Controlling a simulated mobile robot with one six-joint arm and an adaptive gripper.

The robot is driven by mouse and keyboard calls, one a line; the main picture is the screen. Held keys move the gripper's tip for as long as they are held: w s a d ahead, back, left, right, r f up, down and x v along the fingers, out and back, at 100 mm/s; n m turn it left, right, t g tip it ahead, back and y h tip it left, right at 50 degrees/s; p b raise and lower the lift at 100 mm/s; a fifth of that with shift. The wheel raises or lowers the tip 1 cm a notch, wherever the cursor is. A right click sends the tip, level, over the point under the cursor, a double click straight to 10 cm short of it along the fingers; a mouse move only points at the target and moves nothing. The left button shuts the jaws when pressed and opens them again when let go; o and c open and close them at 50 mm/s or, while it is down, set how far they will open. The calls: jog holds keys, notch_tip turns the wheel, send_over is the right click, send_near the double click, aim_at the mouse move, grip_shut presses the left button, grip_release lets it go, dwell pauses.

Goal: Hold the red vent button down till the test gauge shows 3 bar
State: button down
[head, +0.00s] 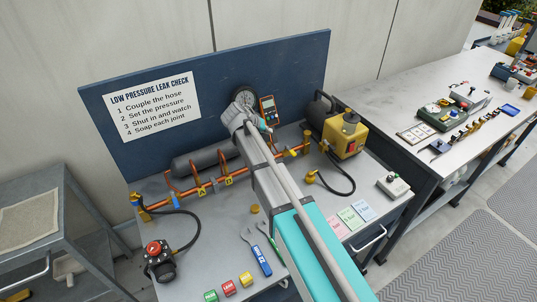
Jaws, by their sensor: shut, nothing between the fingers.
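The round dark test gauge (245,97) stands against the blue back panel; the end of my arm partly covers it and its reading is too small to tell. A red round top (154,247) sits on a black fitting with a hose at the bench's front left. A red part (351,147) also shows on the yellow unit (345,128) at the right. I cannot tell which of these, if either, is the vent button. My arm reaches from the lower right to just in front of the gauge.
A copper pipe manifold (229,181) with yellow tags runs across the bench before a grey cylinder (195,160). A wrench (257,252), coloured blocks (229,288) and cards (350,218) lie at the front. A small pale box (394,187) is at right.

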jog(key=shift+f+b, duration=4.05)
jog(key=shift+f, duration=0.15)
